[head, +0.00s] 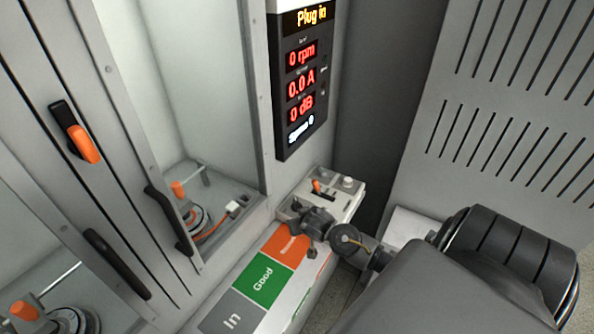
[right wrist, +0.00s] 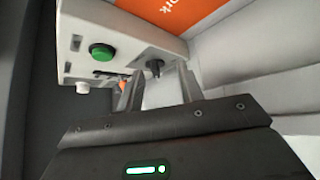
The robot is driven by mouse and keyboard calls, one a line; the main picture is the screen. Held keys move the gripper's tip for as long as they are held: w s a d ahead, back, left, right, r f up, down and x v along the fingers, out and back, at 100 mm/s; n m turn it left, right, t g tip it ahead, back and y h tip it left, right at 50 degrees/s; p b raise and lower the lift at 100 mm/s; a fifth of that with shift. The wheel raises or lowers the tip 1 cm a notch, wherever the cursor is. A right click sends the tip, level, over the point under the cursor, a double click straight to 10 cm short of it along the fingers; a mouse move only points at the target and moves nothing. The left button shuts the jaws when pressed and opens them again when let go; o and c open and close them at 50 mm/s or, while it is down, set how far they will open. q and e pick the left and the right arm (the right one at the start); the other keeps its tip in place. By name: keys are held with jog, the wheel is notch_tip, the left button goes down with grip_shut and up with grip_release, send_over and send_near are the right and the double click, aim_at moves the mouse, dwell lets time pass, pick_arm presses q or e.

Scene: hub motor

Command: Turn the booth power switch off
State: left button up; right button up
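A light grey control box (head: 347,205) stands at the end of the bench in the head view. It carries an orange lever (head: 322,188), which looks like the power switch, and a pale round knob (head: 347,182). In the right wrist view the box face shows a green button (right wrist: 102,52), a white knob (right wrist: 83,87), a black knob (right wrist: 155,67) and the orange lever (right wrist: 123,87), partly hidden behind one finger. My right gripper (head: 303,222) is close to the box's near side. Its fingers (right wrist: 160,90) are apart, with nothing between them. My left gripper is out of view.
A display (head: 302,85) above the box reads "Plug in", 0 rpm, 0.0 A. A bench strip has green "Good" (head: 264,281), grey "In" (head: 231,320) and orange zones. The glazed booth (head: 205,120) stands left; a slotted grey panel (head: 510,130) is at right.

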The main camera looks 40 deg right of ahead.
aim_at(297, 203)
jog(key=w+d+r+m, duration=0.1)
jog(key=w+d+r, duration=0.2)
jog(key=d, duration=0.1)
jog(key=shift+t+h, duration=0.3)
jog(key=shift+h, duration=0.1)
jog(key=x, duration=0.7)
jog(key=p+x, duration=0.1)
jog(key=x, duration=0.2)
jog(key=shift+w+a+f, duration=0.2)
jog(key=shift+w+f, duration=0.05)
jog(key=shift+w, duration=0.15)
grip_shut()
